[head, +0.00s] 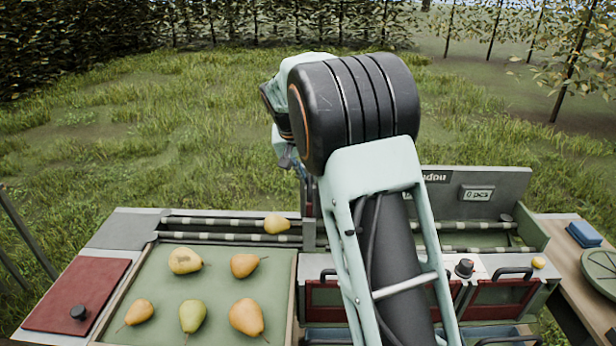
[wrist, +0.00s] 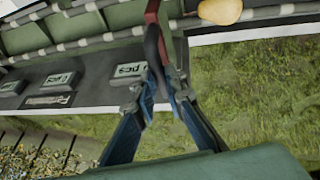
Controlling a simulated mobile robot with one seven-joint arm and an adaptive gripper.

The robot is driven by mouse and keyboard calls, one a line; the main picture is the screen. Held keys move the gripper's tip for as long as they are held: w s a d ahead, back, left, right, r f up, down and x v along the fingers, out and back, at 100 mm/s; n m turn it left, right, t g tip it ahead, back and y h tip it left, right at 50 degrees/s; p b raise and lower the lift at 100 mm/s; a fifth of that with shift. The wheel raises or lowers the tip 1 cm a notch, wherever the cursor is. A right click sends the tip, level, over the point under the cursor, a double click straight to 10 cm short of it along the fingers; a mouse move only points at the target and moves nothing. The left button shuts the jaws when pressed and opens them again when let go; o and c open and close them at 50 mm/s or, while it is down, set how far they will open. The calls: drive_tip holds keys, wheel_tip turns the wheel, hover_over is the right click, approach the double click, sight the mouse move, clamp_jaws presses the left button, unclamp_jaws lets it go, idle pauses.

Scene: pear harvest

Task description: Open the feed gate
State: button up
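The feed gate (wrist: 152,18) shows in the wrist view as a narrow upright dark red plate across the roller lane, with a dark handle (wrist: 153,48) reaching toward me. My gripper (wrist: 161,82) has its two blue fingers drawn close together, with the end of the handle between the tips; it looks shut on it. In the head view my arm hides the gate and most of my gripper. A yellow pear (head: 277,224) lies on the rollers beside the gate; it also shows in the wrist view (wrist: 220,10).
A green tray (head: 222,290) with several pears is at the front left, beside a red lid (head: 78,294). Red-fronted bins with handles (head: 500,296) and a dark knob (head: 464,268) are at the right. A panel reading "0 pcs" (head: 477,194) stands behind.

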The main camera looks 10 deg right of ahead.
drive_tip(key=o, duration=0.4)
drive_tip(key=shift+o, duration=0.2)
drive_tip(key=v, duration=1.2)
